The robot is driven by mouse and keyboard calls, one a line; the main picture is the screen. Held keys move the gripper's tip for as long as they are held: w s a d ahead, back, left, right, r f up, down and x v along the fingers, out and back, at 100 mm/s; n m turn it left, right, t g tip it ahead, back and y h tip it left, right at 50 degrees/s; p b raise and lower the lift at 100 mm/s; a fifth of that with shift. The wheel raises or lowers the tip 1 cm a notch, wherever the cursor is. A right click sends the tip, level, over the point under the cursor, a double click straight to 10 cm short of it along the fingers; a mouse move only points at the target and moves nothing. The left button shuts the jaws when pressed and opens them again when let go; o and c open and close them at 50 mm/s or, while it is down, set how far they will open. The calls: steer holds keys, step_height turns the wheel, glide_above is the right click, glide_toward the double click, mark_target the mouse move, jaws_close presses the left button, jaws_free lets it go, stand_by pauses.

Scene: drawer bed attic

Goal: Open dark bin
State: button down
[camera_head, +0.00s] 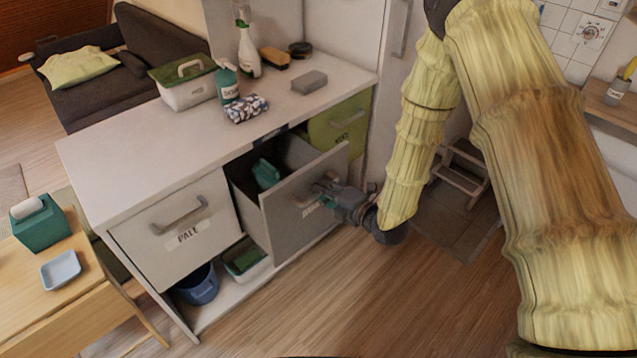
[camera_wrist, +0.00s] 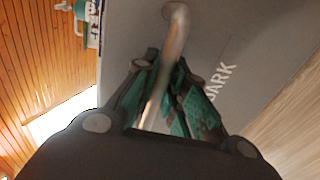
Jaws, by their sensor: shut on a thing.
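The dark bin (camera_head: 300,213) is the grey-fronted drawer in the middle of the cabinet. It stands pulled out, with its dark inside and a teal item (camera_head: 266,174) in it showing. In the wrist view its grey front (camera_wrist: 225,35) carries lettering that reads "DARK". My gripper (camera_head: 335,197) is at the metal bar handle on that front. In the wrist view the handle (camera_wrist: 176,45) runs between the green-padded fingers (camera_wrist: 165,100), which are shut on it. My gripper hides part of the handle and label in the head view.
A white drawer marked "PALE" (camera_head: 178,232) is shut at left, and a green drawer (camera_head: 340,125) is at right. The white counter (camera_head: 130,140) holds bottles, a caddy and cloth. A step stool (camera_head: 462,170) stands right. Floor (camera_head: 330,290) in front is clear.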

steer(key=f+b+v, duration=0.1)
steer(key=v, duration=0.7)
steer(key=shift+f, duration=0.35)
steer(key=shift+d, duration=0.15)
steer(key=c, duration=1.5)
jaws_free()
steer(key=shift+o, duration=0.2)
steer(key=v, duration=1.2)
